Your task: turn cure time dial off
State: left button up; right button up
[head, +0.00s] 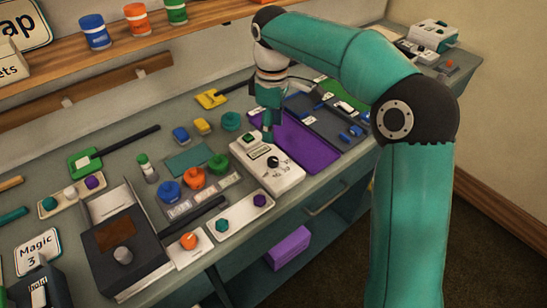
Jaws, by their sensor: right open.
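A white control box (283,182) sits near the front edge of the bench, with a black round dial (273,162), a small display and a green part on top. Its lettering is too small to read, so I cannot tell from a label that this is the cure time dial. My right gripper (267,133) reaches down from above at the box's back edge, just behind the dial. It is open, with nothing visible in it. I cannot tell whether its tips touch the box. The dial's pointer setting is unclear. My left gripper is not in view.
A purple mat (306,142) and a dark tray (330,108) of small parts lie right of the box. Blue, orange and green pots (193,177) stand to its left. A grey machine with a knob (123,255) is farther left. Jars (137,18) line the shelf above.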

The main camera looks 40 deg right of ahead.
aim_at(272, 159)
notch_tip(272, 159, down, 11)
jog(key=shift+r, duration=0.1)
dwell(0.3)
